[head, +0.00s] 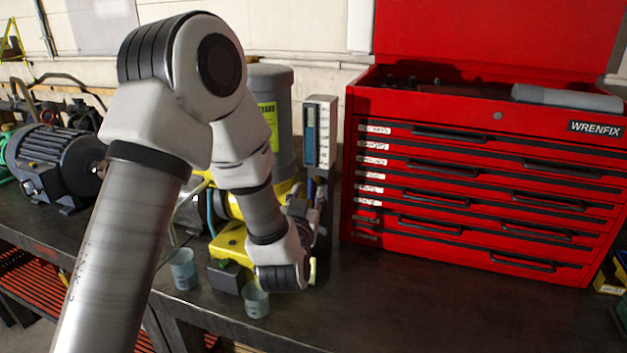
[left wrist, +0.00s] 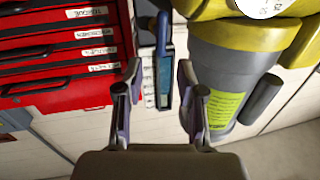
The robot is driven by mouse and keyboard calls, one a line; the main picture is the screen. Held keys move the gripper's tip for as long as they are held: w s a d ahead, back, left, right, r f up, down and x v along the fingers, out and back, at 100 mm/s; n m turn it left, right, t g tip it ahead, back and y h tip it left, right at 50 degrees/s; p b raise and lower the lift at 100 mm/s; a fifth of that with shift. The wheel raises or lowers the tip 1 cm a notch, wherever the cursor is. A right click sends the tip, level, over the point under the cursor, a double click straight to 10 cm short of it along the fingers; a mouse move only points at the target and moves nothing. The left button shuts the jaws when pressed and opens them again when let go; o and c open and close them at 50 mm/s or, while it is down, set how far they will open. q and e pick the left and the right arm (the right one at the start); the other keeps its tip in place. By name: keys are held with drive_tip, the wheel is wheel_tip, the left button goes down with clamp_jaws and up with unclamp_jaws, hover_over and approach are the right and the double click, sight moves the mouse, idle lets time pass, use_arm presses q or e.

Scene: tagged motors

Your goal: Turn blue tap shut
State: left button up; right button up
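A narrow blue part (left wrist: 163,34), which looks like the blue tap, stands in front of a grey gauge panel in the left wrist view. In the head view a small blue part (head: 311,188) shows below the gauge panel (head: 320,132), partly hidden by my left wrist. My left gripper (head: 312,212) is at the yellow machine's right side, mostly behind my wrist. In the left wrist view its two fingers (left wrist: 158,78) are spread apart, with nothing between them touching either finger. The blue part lies beyond the fingertips. My right gripper is in neither view.
A red tool chest (head: 480,180) stands right of the gripper. The yellow machine (head: 232,243) with a grey cylinder (head: 275,95) is behind my arm. A dark motor (head: 60,160) is at left. The bench front right is clear.

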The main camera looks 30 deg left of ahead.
sight(310, 183)
use_arm(q)
drive_tip(key=x, duration=0.2)
drive_tip(key=p+x, duration=0.1)
drive_tip(key=x, duration=0.2)
drive_tip(key=shift+w+a+f, duration=0.25)
drive_tip(key=shift+w+f, duration=0.05)
drive_tip(key=shift+w, duration=0.05)
drive_tip(key=shift+s+d+r, duration=0.1)
drive_tip(key=shift+s, duration=0.05)
drive_tip(key=shift+s+d+r, duration=0.1)
drive_tip(key=shift+s+r, duration=0.05)
drive_tip(key=shift+c, duration=1.3)
drive_tip(key=shift+s, duration=0.1)
clamp_jaws()
